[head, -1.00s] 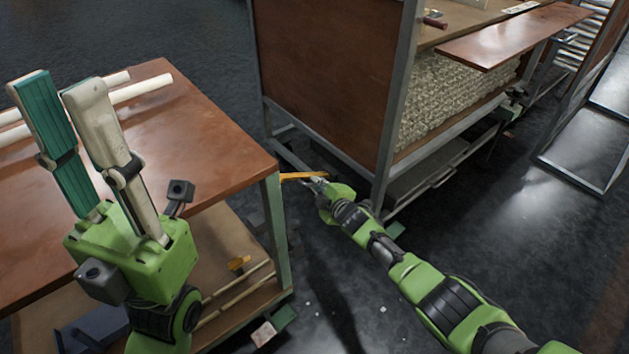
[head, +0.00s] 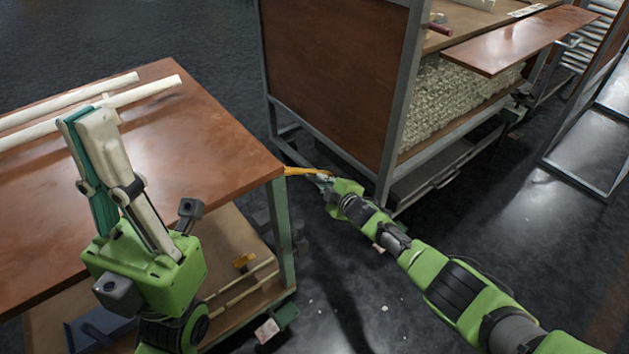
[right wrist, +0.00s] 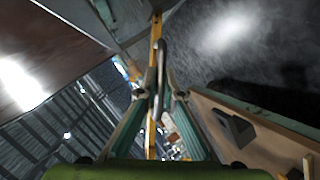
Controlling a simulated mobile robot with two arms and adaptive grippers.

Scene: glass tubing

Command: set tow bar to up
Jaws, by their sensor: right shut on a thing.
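A thin yellow-orange bar (head: 306,171), which I take for the tow bar, shows between the brown table's corner and my right gripper (head: 326,181). In the right wrist view the yellow bar (right wrist: 156,35) runs down toward and between my right fingers (right wrist: 159,95). A grey metal loop (right wrist: 162,60) lies along it. My right gripper is shut at the bar's end; the fingers hide the exact contact. Where the bar's far end is fixed is hidden. My left gripper (head: 88,116) is shut and empty, its fingers pointing up in front of the brown tabletop.
The brown table (head: 215,150) has white tubes (head: 130,97) on top and a lower shelf (head: 225,235). A large framed cart (head: 335,90) with brown panels stands behind my right gripper. Dark floor (head: 345,290) lies open between them.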

